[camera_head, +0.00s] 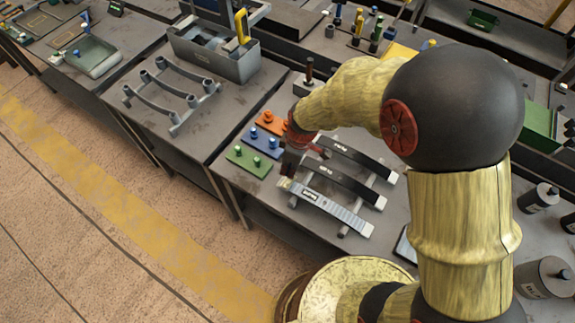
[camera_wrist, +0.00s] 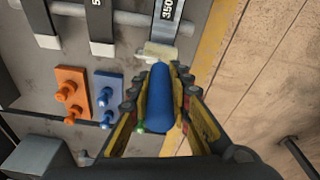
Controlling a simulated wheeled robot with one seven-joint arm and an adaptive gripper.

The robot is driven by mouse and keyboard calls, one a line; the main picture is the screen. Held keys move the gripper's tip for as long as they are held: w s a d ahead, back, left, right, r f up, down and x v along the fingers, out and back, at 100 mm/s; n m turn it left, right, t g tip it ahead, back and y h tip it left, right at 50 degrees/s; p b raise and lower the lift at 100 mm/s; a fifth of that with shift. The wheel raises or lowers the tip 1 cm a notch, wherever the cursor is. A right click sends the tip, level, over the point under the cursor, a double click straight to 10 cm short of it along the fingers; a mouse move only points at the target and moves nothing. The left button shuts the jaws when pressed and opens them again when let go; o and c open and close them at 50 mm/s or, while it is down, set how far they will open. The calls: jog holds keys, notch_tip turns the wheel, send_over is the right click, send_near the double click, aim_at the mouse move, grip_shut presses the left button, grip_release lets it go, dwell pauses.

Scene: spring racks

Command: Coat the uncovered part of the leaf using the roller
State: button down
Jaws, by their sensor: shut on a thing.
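My gripper (camera_wrist: 155,75) is shut on the blue handle of the roller (camera_wrist: 158,95), whose pale cylinder points away from the wrist. In the wrist view the cylinder sits at the near end of a leaf (camera_wrist: 168,12) marked 350; I cannot tell if it touches. In the head view this leaf (camera_head: 340,213) lies nearest on the rack, pale grey over its right part with a dark label near its left end. Two black leaves (camera_head: 345,184) (camera_head: 360,158) lie beyond it.
Green (camera_head: 249,161), blue (camera_head: 263,142) and orange (camera_head: 270,124) pegged plates lie left of the rack. An empty rack (camera_head: 165,95) and a grey bin (camera_head: 215,50) stand on the left table. Dark cylinders (camera_head: 540,197) stand at right.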

jog(key=shift+d+b, duration=0.1)
jog(key=shift+b, duration=0.2)
dwell(0.6)
jog(key=shift+r, duration=0.1)
jog(key=shift+r+p, duration=1.8)
jog(key=shift+r, duration=1.15)
jog(key=shift+r+p, duration=0.75)
jog(key=shift+r, duration=0.8)
